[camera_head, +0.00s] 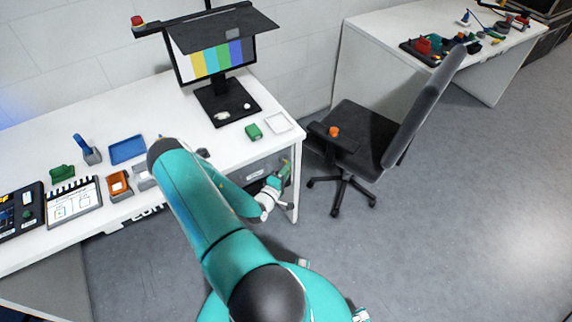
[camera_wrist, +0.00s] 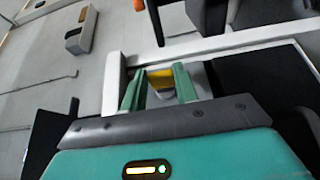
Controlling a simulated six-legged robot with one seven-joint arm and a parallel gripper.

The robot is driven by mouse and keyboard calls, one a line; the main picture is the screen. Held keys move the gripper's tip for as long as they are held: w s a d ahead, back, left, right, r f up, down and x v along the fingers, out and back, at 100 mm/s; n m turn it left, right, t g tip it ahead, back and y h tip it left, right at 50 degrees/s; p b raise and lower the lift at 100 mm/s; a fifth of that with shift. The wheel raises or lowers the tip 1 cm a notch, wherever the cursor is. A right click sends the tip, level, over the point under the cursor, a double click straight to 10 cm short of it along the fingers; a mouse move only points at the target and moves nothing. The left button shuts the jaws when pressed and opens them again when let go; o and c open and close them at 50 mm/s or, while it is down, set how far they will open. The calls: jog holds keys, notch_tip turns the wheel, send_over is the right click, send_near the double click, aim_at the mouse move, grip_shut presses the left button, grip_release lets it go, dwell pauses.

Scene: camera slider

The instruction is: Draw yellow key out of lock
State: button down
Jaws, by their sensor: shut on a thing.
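The yellow key (camera_wrist: 160,79) shows in the wrist view as a small yellow block between the green fingers of my gripper (camera_wrist: 158,84). My gripper is shut on it. In the head view my gripper (camera_head: 284,172) is low at the right end of the desk, by the grey drawer front (camera_head: 258,168). The key cannot be made out there. The lock is hidden behind the key and fingers, so I cannot tell how far the key sits in it.
The white desk (camera_head: 150,190) carries a monitor (camera_head: 213,60), a green block (camera_head: 254,131), a blue tray (camera_head: 127,149) and other small things. The floor (camera_head: 430,250) in front is clear.

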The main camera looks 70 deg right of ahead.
jog(key=shift+s+a, duration=1.85)
jog(key=shift+s, duration=0.2)
